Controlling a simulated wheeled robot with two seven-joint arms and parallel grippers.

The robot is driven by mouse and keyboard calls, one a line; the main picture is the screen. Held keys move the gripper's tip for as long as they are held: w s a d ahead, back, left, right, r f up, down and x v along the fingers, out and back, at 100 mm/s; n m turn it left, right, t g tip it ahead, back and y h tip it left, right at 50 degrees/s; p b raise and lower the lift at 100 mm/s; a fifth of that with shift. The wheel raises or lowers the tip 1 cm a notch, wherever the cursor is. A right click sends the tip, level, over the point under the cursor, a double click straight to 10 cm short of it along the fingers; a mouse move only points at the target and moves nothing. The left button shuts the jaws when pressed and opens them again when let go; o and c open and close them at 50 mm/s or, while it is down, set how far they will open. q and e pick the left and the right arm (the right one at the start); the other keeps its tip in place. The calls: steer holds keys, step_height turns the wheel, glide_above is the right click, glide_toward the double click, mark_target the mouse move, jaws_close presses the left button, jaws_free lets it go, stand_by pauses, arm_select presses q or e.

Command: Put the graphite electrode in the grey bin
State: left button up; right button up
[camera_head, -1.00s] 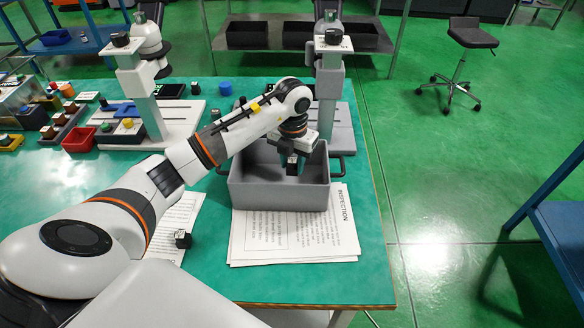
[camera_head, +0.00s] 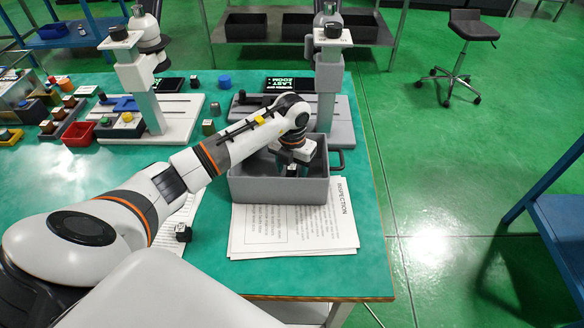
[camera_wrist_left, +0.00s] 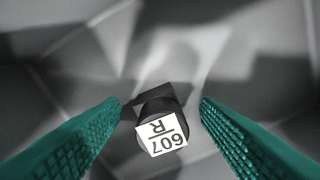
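The grey bin (camera_head: 278,190) stands on the table, partly on the inspection sheet. My left gripper (camera_head: 294,168) reaches down into it. In the left wrist view, the green fingers of this gripper (camera_wrist_left: 160,108) are spread apart. Between them shows the graphite electrode (camera_wrist_left: 163,103), a dark piece with a round end and a white label reading "607 R" upside down. Gaps show on both sides of it, and grey bin surfaces lie behind. In the head view the gripper and bin wall mostly hide the electrode. My right gripper is not in view.
Inspection paper (camera_head: 340,228) lies under and before the bin. A small black block (camera_head: 183,232) sits left of it. Two column stands (camera_head: 328,95) (camera_head: 145,90) rise behind. A red tray (camera_head: 78,134) and several small parts are at left. The front right tabletop is clear.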

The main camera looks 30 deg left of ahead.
mark_target(292, 168)
arm_select(q)
steer(key=shift+r, duration=0.1)
steer(key=shift+r, duration=0.25)
step_height(292, 168, up, 12)
steer(key=b, duration=0.1)
steer(key=shift+f, duration=0.25)
stand_by(0.4)
